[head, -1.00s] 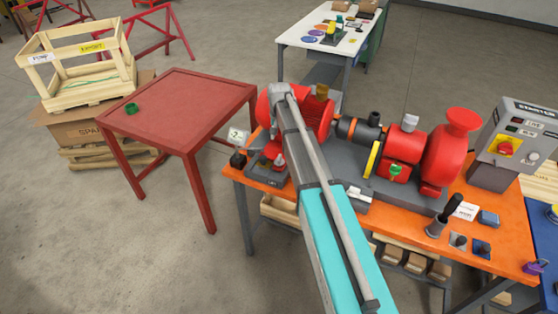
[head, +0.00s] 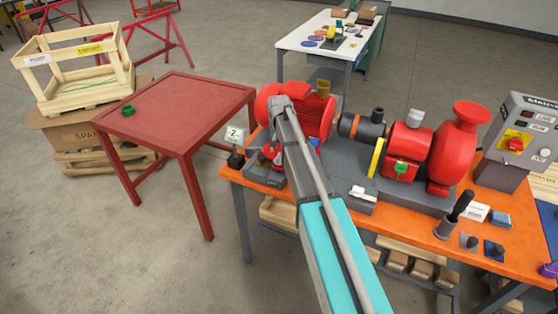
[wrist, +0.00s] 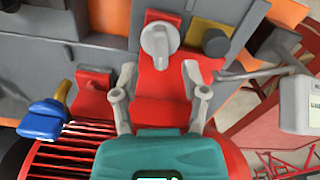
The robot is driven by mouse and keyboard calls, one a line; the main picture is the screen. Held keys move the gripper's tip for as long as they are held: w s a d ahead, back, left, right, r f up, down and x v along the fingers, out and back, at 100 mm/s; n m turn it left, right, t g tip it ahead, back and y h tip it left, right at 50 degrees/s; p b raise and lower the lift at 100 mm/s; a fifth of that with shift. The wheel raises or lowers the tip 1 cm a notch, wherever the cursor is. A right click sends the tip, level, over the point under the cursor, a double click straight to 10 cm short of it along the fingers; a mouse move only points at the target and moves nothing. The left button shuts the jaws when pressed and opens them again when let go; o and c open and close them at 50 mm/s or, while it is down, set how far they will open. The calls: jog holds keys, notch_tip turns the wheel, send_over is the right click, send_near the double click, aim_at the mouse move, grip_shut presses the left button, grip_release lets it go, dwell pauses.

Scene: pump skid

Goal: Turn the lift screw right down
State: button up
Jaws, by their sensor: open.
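In the wrist view my gripper (wrist: 159,72) is open, its two grey fingers apart on either side of a red block (wrist: 162,88). A grey round-headed part (wrist: 160,45), which looks like the lift screw, stands on the red block just beyond the fingertips. I cannot tell whether a finger touches the block. In the head view my arm hides the gripper and most of this spot. Part of a grey-and-red fixture (head: 266,172) shows at the bench's left end, beside the red motor (head: 312,112).
Close to the gripper are a blue-handled part (wrist: 42,120), a dark round knob (wrist: 215,43), a grey rod (wrist: 250,73) and a sign box (wrist: 300,103). The pump (head: 452,150) and control box (head: 520,140) stand right on the orange bench (head: 330,205). A red table (head: 175,110) stands left.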

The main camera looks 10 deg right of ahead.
aim_at(279, 155)
jog(key=shift+f+b, duration=1.6)
jog(key=shift+f, duration=0.35)
grip_shut()
